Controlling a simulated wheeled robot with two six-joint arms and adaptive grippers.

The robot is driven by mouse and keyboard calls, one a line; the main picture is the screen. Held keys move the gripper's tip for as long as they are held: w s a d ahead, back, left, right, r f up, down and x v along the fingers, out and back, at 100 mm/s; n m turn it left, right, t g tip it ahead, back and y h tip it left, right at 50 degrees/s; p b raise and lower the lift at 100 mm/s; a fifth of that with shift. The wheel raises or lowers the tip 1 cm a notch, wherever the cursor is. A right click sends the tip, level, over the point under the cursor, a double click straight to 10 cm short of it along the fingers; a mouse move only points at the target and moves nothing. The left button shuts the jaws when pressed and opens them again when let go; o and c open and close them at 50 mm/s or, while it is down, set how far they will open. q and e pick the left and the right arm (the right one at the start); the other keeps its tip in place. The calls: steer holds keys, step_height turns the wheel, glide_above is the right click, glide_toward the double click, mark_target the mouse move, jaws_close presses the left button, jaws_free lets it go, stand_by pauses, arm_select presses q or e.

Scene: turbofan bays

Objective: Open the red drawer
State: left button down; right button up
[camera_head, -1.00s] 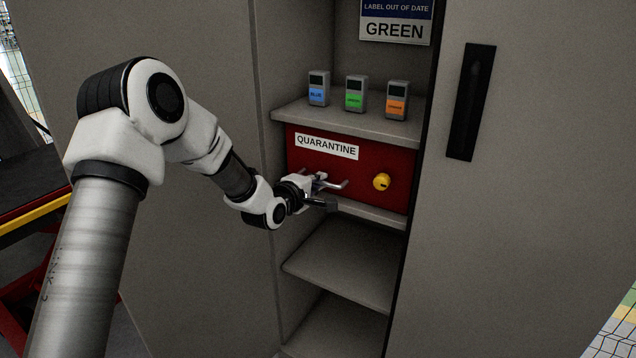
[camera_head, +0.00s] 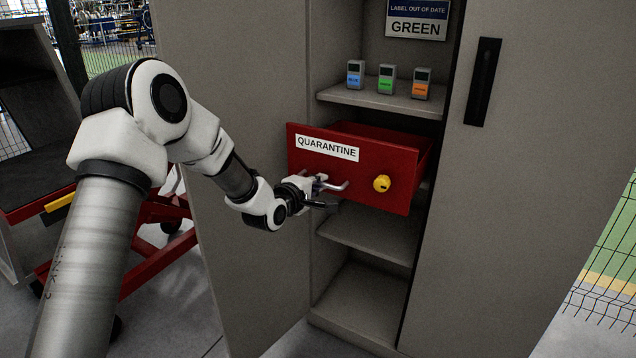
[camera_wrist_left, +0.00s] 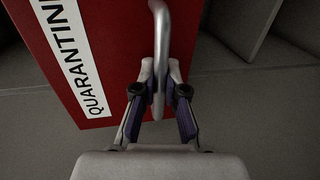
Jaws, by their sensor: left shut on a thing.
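The red drawer (camera_head: 375,178) with a "QUARANTINE" label (camera_head: 327,147) sticks well out of the grey cabinet, so the top of its inside shows. A yellow knob or lock (camera_head: 381,183) is on the right of its front. My left gripper (camera_head: 318,194) is at the drawer's metal handle (camera_head: 334,185), left of the knob. In the left wrist view the fingers (camera_wrist_left: 160,92) are shut on the handle bar (camera_wrist_left: 161,45), one on each side. The drawer's red front (camera_wrist_left: 115,50) and label fill the upper left there. My right gripper is not in view.
Small blue (camera_head: 355,74), green (camera_head: 387,79) and orange (camera_head: 421,83) labelled devices stand on the shelf above the drawer. Bare shelves are below it. A cabinet door with a black handle (camera_head: 482,82) is at right. A red-framed cart (camera_head: 160,215) stands at left.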

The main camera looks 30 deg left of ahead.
arm_select(q)
steer(key=shift+s, duration=0.35)
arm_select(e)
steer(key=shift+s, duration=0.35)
arm_select(q)
steer(key=c, duration=1.2)
jaws_free()
steer(key=shift+w, duration=0.1)
steer(key=s, duration=0.4)
steer(key=s+r, duration=0.1)
steer(key=s, duration=0.3)
steer(key=s+r, duration=0.1)
steer(key=s, duration=0.2)
steer(key=shift+s+a+r, duration=0.15)
steer(key=shift+s, duration=0.25)
